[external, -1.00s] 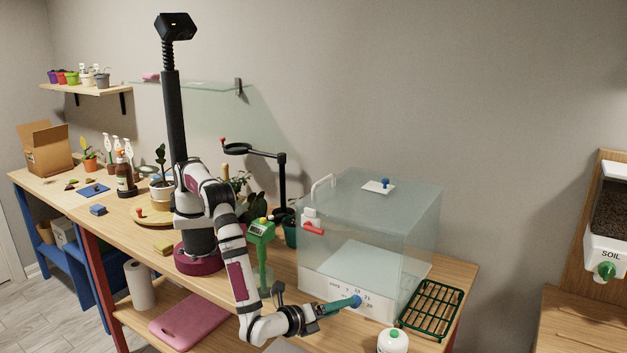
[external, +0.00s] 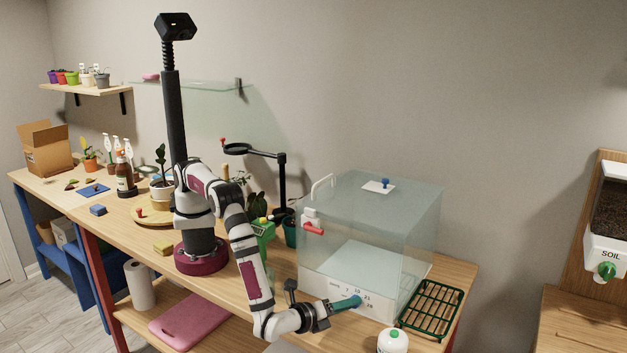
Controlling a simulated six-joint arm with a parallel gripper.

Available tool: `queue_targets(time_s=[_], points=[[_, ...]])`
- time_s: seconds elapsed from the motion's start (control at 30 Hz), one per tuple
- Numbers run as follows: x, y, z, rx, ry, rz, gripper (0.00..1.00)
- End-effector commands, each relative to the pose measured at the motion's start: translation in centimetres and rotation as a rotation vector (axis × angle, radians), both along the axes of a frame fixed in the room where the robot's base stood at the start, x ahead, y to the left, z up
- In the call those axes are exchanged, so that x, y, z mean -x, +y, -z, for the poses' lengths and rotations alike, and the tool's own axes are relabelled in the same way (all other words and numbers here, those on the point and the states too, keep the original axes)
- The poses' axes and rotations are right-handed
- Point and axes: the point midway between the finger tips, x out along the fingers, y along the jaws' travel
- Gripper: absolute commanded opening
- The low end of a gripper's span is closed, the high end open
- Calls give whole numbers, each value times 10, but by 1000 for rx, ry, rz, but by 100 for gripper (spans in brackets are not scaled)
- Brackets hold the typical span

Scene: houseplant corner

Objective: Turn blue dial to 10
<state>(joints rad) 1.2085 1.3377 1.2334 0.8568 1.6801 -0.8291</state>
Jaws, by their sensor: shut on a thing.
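The clear box (external: 385,235) stands on the bench with a white front panel (external: 315,286) bearing a printed number scale. The blue dial on that panel is hidden behind my fingers. My gripper (external: 355,301) reaches the panel from the left, its teal fingers shut on the blue dial. Some scale numbers show around the fingertips, but the dial's pointer and setting cannot be read.
A green wire rack (external: 432,308) lies right of the box, and a white bottle (external: 393,341) stands at the front edge. A red-handled latch (external: 313,228) sticks out of the box's left side. Plants and a magnifier stand (external: 282,185) are behind my arm.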

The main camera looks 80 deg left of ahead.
Motion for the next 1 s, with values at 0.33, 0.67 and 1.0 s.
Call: queue_targets(time_s=[0.33, 0.67, 1.0], points=[[0, -1, -1, -42, 43, 0, 0], [-2, -2, -2, -220, 222, 0, 0], [-3, -5, -3, -426, 429, 2, 0]])
